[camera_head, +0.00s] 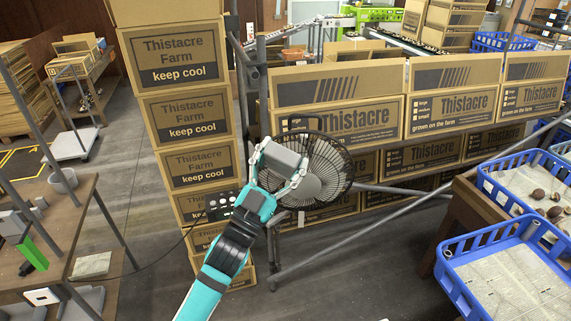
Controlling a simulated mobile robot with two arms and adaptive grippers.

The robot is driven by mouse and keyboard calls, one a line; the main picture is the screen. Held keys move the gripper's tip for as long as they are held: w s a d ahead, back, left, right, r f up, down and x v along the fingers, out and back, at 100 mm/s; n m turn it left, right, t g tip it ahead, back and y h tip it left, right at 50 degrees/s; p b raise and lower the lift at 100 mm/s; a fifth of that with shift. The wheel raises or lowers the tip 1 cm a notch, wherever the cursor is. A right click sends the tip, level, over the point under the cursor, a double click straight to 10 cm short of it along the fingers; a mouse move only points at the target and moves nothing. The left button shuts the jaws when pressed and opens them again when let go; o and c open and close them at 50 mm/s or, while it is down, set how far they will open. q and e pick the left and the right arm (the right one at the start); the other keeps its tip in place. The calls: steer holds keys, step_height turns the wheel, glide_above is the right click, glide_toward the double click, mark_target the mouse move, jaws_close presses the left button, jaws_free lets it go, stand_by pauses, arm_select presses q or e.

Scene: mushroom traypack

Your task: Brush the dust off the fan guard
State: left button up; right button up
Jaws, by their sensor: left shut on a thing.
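The round fan (330,165) with its dark wire guard stands in the middle, mounted at a grey metal frame in front of the stacked cartons. My left gripper (284,164) is at the left side of the fan guard, with its pale fingers shut on a grey block (284,155), which looks like the brush. Bristles cannot be made out, and I cannot tell whether the block touches the guard. The gripper and block hide the guard's left part. Dust on the guard is too fine to tell. My right gripper is not in view.
A tall carton stack (181,105) stands left of the fan, and a wall of cartons (430,115) is behind and right. A slanted grey pole (365,222) crosses below the fan. Blue crates (465,295) are at right, a wooden workbench (62,235) at left.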

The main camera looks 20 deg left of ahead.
arm_select(q)
steer(key=shift+w+a+f+b, duration=0.3)
steer(key=shift+w+b, duration=0.15)
steer(key=shift+w, duration=0.45)
steer(key=shift+w+a+f+b, duration=0.15)
steer(key=shift+w+f+b, duration=0.25)
steer(key=shift+w, duration=0.5)
steer(key=shift+w+a+f+b, duration=0.25)
steer(key=shift+w+b, duration=0.2)
steer(key=shift+w, duration=0.45)
steer(key=shift+w+a+f+b, duration=0.15)
steer(key=shift+w+b, duration=0.15)
steer(key=shift+w, duration=0.1)
steer(key=shift+w+a+f+b, duration=0.15)
steer(key=shift+w+b, duration=0.1)
steer(key=shift+w, duration=0.15)
steer(key=shift+d, duration=0.2)
steer(key=shift+w+d+b, duration=0.7)
steer(key=shift+w+d, duration=0.25)
steer(key=shift+d, duration=3.95)
steer(key=shift+s+a+r+p, duration=0.1)
steer(key=shift+s+a+p, duration=0.35)
steer(key=shift+a, duration=1.25)
steer(key=shift+s+a+p, duration=0.4)
steer(key=shift+s+a, duration=0.1)
steer(key=shift+a, duration=1.15)
steer(key=shift+s+a+r+p, duration=0.1)
steer(key=shift+s+a+p, duration=0.35)
steer(key=shift+a, duration=1.25)
steer(key=shift+d, duration=0.2)
